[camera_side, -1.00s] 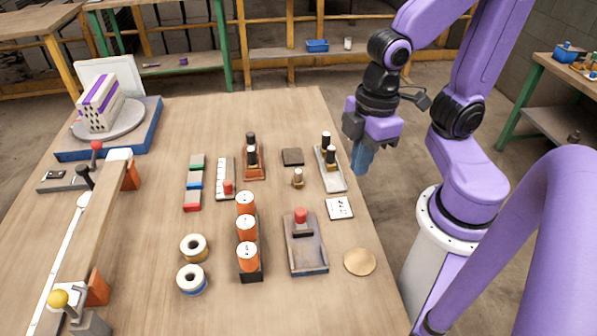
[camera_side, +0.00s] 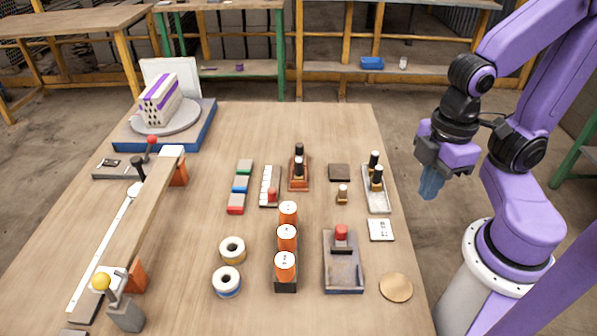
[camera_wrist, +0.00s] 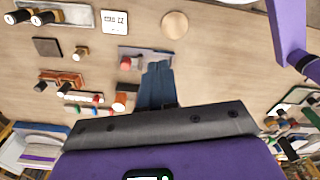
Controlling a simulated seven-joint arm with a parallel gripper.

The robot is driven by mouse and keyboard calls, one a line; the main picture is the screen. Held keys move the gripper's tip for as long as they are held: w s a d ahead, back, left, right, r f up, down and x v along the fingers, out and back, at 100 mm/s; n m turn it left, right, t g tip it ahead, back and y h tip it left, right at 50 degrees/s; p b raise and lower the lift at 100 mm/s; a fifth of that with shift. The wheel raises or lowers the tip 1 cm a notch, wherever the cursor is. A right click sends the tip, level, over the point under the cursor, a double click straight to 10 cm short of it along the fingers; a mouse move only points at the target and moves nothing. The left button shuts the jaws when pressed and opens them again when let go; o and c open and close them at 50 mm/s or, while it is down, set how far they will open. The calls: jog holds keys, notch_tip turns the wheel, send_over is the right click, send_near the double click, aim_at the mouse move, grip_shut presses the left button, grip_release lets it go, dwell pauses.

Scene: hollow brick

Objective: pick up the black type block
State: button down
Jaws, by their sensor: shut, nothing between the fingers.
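My gripper (camera_side: 430,189) is shut and empty, hanging in the air to the right of the table's right edge in the side view. Its blue fingers (camera_wrist: 158,85) point toward the table items in the wrist view. I cannot tell for sure which item is the black type block. The square also shows in the wrist view (camera_wrist: 47,47). A grey tray (camera_side: 343,285) bears a red-knobbed piece (camera_side: 341,234). My gripper touches none of these.
An orange rack (camera_side: 299,184) holds more black-topped stamps. Orange cans (camera_side: 286,237) stand in a row, with tape rolls (camera_side: 228,281) to their left. A white card (camera_side: 381,230) and tan disc (camera_side: 396,287) lie near the right edge. A long beam (camera_side: 145,217) crosses the left.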

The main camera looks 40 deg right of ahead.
jog(key=c, duration=0.8)
grip_release()
jog(key=w+a+r+n, duration=0.15)
jog(key=w+a, duration=0.25)
jog(key=w, duration=0.6)
jog(key=n, duration=0.6)
send_over(299, 160)
notch_tip(299, 160, down, 4)
notch_tip(299, 160, down, 17)
jog(key=shift+f, duration=0.1)
